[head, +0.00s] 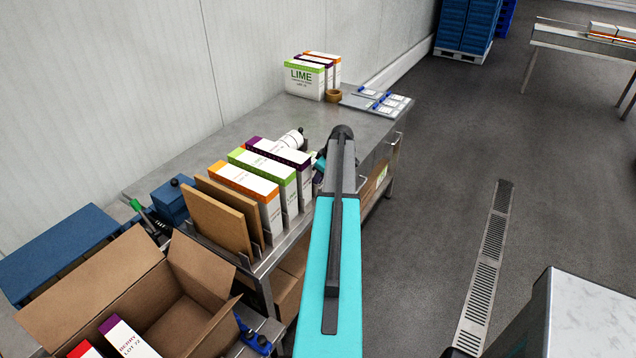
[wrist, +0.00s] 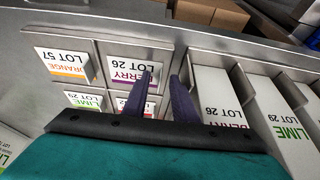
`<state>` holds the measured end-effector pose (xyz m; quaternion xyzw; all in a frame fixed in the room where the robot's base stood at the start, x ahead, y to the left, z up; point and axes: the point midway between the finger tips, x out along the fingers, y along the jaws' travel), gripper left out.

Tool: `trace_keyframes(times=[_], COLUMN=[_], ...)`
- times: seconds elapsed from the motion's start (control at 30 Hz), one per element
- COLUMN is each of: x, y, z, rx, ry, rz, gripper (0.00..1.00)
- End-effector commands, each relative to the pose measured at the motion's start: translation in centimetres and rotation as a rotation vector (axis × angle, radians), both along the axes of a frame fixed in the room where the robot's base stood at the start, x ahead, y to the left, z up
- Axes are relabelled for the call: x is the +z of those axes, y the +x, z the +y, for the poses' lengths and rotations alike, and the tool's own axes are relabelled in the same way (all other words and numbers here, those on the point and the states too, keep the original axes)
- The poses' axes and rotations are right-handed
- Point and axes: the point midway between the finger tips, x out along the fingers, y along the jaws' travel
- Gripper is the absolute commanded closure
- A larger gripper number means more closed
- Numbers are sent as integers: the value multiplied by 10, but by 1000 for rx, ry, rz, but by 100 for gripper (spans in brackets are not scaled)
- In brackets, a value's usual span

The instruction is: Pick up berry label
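The berry label (wrist: 122,69), white with a purple band and marked LOT 26, lies in the upper right pocket of a grey label holder in the wrist view. My gripper (wrist: 165,73) is open, with its two dark purple fingers apart. The left finger overlaps the right edge of the berry label in the picture; I cannot tell whether it touches. The gap between the fingers looks empty. In the head view my own arm largely hides the gripper and the label holder.
An orange label (wrist: 65,64) and a lime label (wrist: 84,100) sit in neighbouring pockets, with another label (wrist: 136,107) partly behind the fingers. A berry carton (wrist: 215,95) and a lime carton (wrist: 278,110) stand close on the right. An open cardboard box (head: 110,275) stands front left.

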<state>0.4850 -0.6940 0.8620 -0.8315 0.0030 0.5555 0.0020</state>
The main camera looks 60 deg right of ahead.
Motion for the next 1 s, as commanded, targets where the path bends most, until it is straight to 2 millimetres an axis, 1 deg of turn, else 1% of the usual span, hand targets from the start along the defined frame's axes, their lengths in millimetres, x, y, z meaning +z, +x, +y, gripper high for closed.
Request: trace_keyframes(times=[0.1,0.23,0.27,0.73,0.87,1.0], x=[0,0,0,2,7,18], y=[0,0,0,0,1,1], z=[0,0,0,0,0,0], rx=[0,0,0,1,1,0], ry=[0,0,0,0,0,-2], rz=[0,0,0,0,0,-1], gripper=[75,97,100,100,100,100])
